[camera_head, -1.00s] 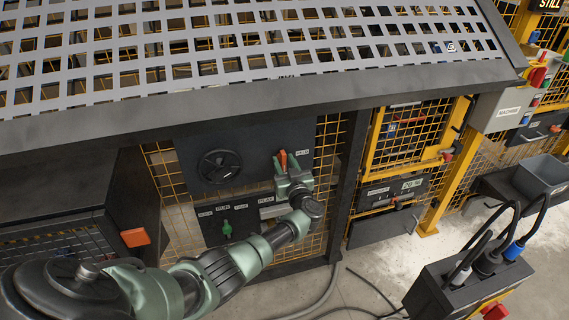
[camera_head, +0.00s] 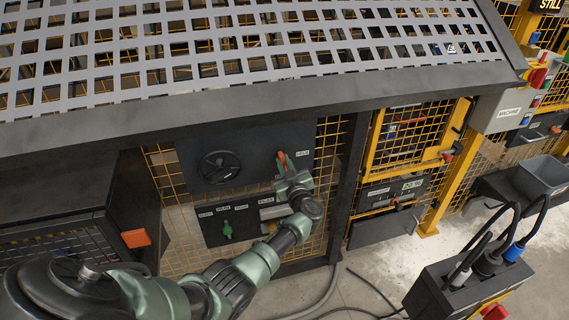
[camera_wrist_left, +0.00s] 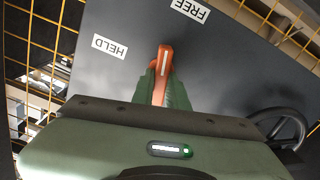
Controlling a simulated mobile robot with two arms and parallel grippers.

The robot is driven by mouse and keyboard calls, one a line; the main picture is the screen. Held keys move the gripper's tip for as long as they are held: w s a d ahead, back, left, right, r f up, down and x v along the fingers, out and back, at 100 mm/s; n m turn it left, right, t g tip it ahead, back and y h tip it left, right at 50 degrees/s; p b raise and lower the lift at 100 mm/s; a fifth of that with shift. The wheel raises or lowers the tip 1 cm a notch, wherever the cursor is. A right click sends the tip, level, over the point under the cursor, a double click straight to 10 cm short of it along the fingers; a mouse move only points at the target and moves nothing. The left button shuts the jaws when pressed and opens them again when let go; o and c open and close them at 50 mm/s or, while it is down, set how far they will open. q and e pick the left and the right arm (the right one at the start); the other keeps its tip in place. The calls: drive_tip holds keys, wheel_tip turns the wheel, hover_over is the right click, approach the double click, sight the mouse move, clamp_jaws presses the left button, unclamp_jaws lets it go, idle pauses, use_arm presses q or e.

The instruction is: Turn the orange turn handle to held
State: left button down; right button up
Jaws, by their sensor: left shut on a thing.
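The orange turn handle (camera_head: 281,158) is on the dark upright panel (camera_head: 245,147), near its right side. In the left wrist view the handle (camera_wrist_left: 163,62) shows a white stripe and stands between the HELD label (camera_wrist_left: 109,46) and the FREE label (camera_wrist_left: 190,10). It lines up with neither label. My left gripper (camera_head: 284,172) is shut on the handle; in the wrist view its green fingers (camera_wrist_left: 162,88) close around it and hide its lower part. In the head view the HELD label (camera_head: 302,153) is right of the handle. My right gripper is not in view.
A black handwheel (camera_head: 220,167) is left of the handle on the panel. A lower panel holds a green handle (camera_head: 227,230). A perforated grey guard (camera_head: 250,55) overhangs above. A dark post (camera_head: 346,185) stands close on the right.

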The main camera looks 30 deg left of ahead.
use_arm(q)
drive_tip(key=n, duration=0.2)
drive_tip(key=n+b, duration=0.1)
drive_tip(key=shift+s+f+n, duration=0.1)
drive_tip(key=shift+f+n, duration=0.2)
drive_tip(key=shift+n, duration=0.1)
drive_tip(key=shift+s+a+f+n+b, duration=0.15)
drive_tip(key=shift+n+b, duration=1.15)
drive_tip(key=shift+n, duration=1.45)
drive_tip(key=shift+w+d+f+n+b, duration=0.15)
drive_tip(key=shift+n+b, duration=1.15)
drive_tip(key=shift+n, duration=1.45)
drive_tip(key=shift+s+a, duration=0.1)
drive_tip(key=c, duration=1.4)
unclamp_jaws()
drive_tip(key=shift+r, duration=0.15)
